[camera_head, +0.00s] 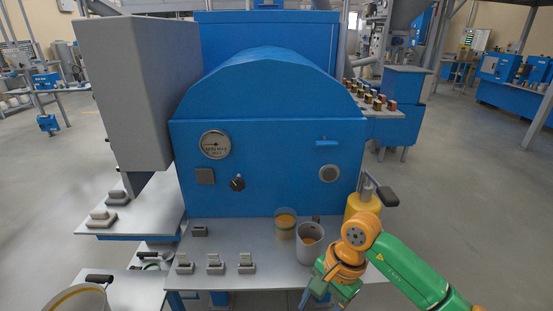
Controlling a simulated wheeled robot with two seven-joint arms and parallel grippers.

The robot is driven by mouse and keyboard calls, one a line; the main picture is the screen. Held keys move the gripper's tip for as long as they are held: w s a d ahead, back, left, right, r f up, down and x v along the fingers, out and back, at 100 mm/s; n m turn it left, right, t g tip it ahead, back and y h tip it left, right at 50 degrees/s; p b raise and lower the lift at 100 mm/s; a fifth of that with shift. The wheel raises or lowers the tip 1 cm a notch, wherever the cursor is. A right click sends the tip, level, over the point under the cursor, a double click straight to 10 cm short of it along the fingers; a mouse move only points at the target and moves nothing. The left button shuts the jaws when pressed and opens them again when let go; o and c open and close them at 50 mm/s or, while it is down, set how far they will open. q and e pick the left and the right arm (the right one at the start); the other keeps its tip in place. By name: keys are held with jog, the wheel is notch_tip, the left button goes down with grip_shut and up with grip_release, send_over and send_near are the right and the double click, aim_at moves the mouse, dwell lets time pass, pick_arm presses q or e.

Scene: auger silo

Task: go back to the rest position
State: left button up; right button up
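My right arm comes in from the lower right, in green and orange. Its gripper (318,298) is at the bottom edge, in front of the silver table. The fingers are small and partly cut off by the frame, so I cannot tell whether they are open or shut. A grey mug (311,246) with brownish contents stands on the table just beyond it. A clear cup (285,225) with yellowish contents stands behind the mug, to its left. My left gripper is not in view.
A blue machine (268,165) with a gauge (215,144) stands behind the table (245,235). Several small switches (215,263) line the table's front. A bucket (77,299) is at lower left. Open floor lies at right.

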jog(key=w+a+m+t+y, duration=0.1)
jog(key=a+m+t+y, duration=0.1)
jog(key=a+m+y, duration=1.2)
jog(key=w+d+f+m+t+h, duration=0.2)
jog(key=d+f+m+t+h, duration=0.35)
jog(key=m, duration=0.75)
jog(key=w+d+f+m+t+h, duration=0.25)
jog(key=d+f+m+t, duration=0.4)
jog(key=f+m, duration=0.6)
jog(key=s+d+f+m+g+h, duration=0.4)
jog(key=s+d+f+m+h, duration=0.2)
jog(key=s+d+f+m, duration=0.35)
jog(key=s+d+f+m+g+h, duration=0.1)
jog(key=s+f+m+g, duration=0.2)
jog(key=s, duration=1)
jog(key=s+d+f+m+g+h, duration=0.2)
jog(key=s+f+m+g, duration=0.2)
jog(key=s, duration=0.9)
notch_tip(320, 180, down, 3)
jog(key=m, duration=0.3)
jog(key=shift+d+f+m+g, duration=0.2)
jog(key=shift+d+m+g, duration=0.05)
jog(key=shift+m+g, duration=0.05)
